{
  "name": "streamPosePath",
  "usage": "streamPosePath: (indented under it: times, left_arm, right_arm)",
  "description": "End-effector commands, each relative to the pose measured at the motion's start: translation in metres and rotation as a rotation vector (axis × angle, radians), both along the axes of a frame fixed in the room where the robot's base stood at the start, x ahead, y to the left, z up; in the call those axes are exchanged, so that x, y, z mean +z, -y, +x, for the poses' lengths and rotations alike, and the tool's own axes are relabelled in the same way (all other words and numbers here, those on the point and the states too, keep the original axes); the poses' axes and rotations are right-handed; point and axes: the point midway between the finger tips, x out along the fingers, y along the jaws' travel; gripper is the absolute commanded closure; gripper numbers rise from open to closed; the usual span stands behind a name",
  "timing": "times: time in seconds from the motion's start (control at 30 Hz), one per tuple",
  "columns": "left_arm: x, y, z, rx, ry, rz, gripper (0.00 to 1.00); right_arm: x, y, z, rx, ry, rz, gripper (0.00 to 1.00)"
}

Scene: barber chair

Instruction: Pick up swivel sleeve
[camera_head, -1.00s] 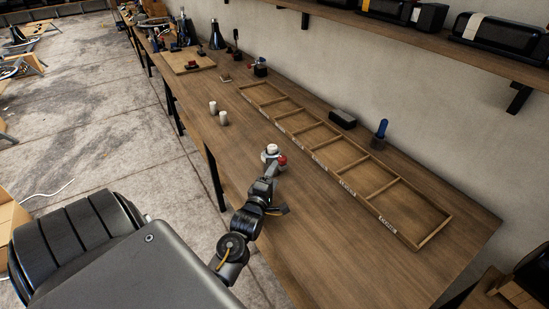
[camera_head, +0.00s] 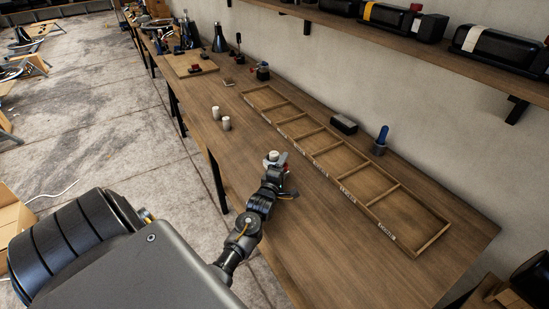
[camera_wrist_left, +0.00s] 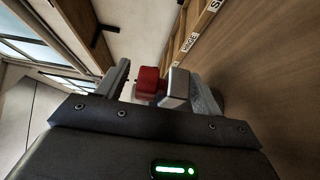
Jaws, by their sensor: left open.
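A small part with a pale round top (camera_head: 273,156) and some red beside it stands on the bench at the fingertips of my left gripper (camera_head: 275,168). I cannot tell for certain that it is the swivel sleeve. In the left wrist view a red block (camera_wrist_left: 147,79) and a silver-grey block (camera_wrist_left: 176,86) show between the two spread fingers (camera_wrist_left: 163,88). The gripper is open around them; contact cannot be made out. Two pale cylinders (camera_head: 215,112) (camera_head: 226,123) stand upright farther up the bench. My right gripper is not in view.
A long wooden divided tray (camera_head: 419,247) with labels lies along the bench, its visible compartments empty. Behind it are a black box (camera_head: 344,123) and a blue-handled item (camera_head: 382,137). A shelf (camera_head: 455,55) overhangs the back. The front right bench is bare.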

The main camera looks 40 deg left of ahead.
Motion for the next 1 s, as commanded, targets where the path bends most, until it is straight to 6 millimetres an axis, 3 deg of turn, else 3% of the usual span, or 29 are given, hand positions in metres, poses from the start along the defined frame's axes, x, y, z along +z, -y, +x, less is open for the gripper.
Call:
streamPosePath:
  times: [0.1, 0.53, 1.0]
  left_arm:
    - [0.0, 0.0, 0.0, 0.0, 0.0, 0.0, 0.36]
    - [-0.001, 0.0, 0.0, 0.0, -0.001, 0.0, 0.91]
    - [0.011, 0.0, 0.0, 0.0, 0.005, 0.002, 0.91]
  right_arm:
    - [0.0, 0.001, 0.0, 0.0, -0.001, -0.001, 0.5]
    - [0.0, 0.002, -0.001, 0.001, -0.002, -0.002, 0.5]
    - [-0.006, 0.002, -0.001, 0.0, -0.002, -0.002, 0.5]
